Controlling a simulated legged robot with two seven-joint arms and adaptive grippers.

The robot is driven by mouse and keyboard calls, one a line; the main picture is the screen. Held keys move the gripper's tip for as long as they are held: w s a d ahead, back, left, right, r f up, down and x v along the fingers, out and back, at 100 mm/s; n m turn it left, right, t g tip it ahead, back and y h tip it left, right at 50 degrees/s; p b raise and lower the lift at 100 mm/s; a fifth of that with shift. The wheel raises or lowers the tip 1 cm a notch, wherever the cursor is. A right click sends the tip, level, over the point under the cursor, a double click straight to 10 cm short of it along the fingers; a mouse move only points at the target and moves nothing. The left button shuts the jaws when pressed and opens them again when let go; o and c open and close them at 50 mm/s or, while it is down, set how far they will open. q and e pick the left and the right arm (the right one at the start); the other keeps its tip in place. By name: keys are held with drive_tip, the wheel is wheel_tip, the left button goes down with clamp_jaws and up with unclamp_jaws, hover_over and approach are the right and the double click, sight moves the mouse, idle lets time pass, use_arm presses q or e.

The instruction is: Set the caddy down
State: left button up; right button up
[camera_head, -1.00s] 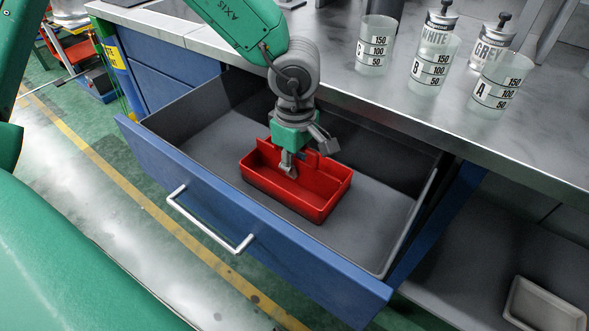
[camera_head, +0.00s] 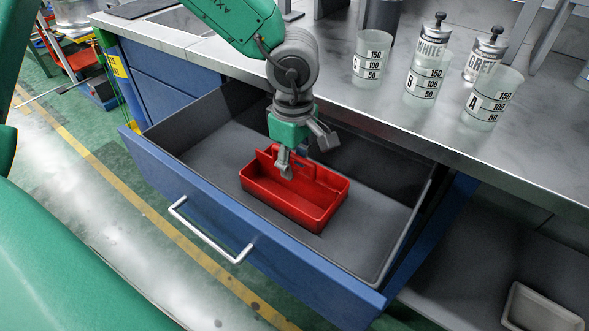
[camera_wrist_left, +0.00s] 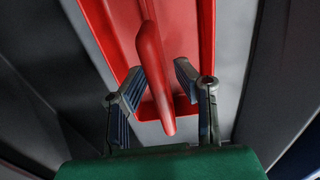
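The red caddy (camera_head: 325,212) sits in the open blue drawer (camera_head: 378,235), apparently flat on its grey floor. It is an open box with a raised central divider or handle. My left gripper (camera_head: 306,155) is over the caddy, pointing down, its fingers spread. In the left wrist view the red handle bar (camera_wrist_left: 152,70) runs between the two open fingers (camera_wrist_left: 158,88), with gaps visible beside it. The near side of the handle is partly hidden by a finger in the head view. My right gripper is not in view.
The drawer has a metal handle (camera_head: 210,232) on its front. The steel worktop (camera_head: 330,95) above holds several marked beakers, including one labelled A (camera_head: 490,100), and two labelled bottles (camera_head: 484,55). A pale tray (camera_head: 540,308) lies lower right. Drawer floor around the caddy is clear.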

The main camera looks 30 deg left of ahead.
use_arm(q)
drive_tip(key=r, duration=0.2)
drive_tip(key=r+p, duration=0.1)
drive_tip(key=r, duration=0.1)
drive_tip(key=r+p, duration=0.1)
drive_tip(key=r, duration=0.2)
drive_tip(key=shift+a, duration=0.3)
drive_tip(key=shift+r+p, duration=0.35)
drive_tip(key=shift+r, duration=0.25)
drive_tip(key=shift+d+r, duration=0.1)
drive_tip(key=shift+d, duration=0.05)
drive_tip(key=shift+s, duration=0.1)
